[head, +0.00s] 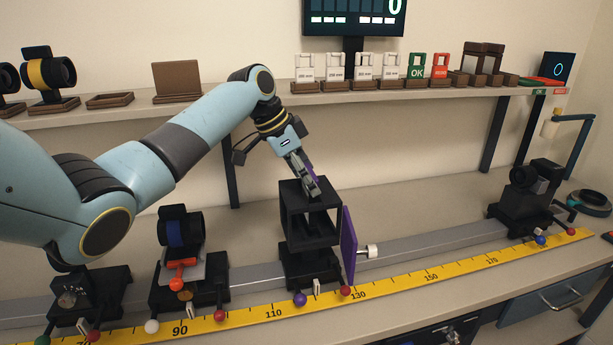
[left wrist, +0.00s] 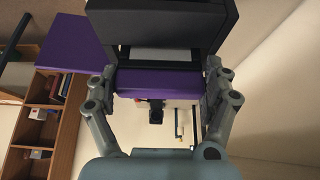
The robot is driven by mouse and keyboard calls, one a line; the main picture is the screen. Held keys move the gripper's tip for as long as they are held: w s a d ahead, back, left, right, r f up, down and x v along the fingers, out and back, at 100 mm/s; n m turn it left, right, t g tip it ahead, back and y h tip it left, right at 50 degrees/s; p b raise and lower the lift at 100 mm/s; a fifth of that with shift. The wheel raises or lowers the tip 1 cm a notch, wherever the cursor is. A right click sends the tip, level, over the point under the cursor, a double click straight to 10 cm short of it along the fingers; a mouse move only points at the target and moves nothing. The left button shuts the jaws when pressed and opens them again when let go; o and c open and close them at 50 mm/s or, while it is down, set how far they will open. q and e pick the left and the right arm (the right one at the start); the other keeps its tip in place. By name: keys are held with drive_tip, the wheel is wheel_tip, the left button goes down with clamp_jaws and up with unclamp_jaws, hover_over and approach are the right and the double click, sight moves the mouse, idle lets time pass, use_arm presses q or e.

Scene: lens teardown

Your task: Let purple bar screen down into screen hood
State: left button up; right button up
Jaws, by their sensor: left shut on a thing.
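My left gripper (head: 312,190) is at the top of the black screen hood (head: 296,225), pointing down. The hood is an open box frame standing on the rail. A thin strip of the purple bar screen (head: 309,168) shows beside the fingers. In the left wrist view the purple bar screen (left wrist: 158,82) lies between the two fingers, and my left gripper (left wrist: 160,85) is shut on it. The dark hood (left wrist: 160,22) fills the top of that view. How far the screen's lower edge is inside the hood is hidden. My right gripper is not in view.
A purple panel (head: 349,245) with a white knob (head: 373,251) stands upright at the hood's right side. A blue-ringed lens holder (head: 181,230) is left on the rail, a black device (head: 528,195) right. A yellow ruler (head: 265,312) runs in front. A shelf (head: 240,105) crosses behind.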

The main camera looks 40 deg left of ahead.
use_arm(q)
drive_tip(key=shift+f, duration=0.3)
drive_tip(key=o, duration=1.1)
drive_tip(key=v, duration=1.2)
drive_tip(key=shift+s, duration=0.1)
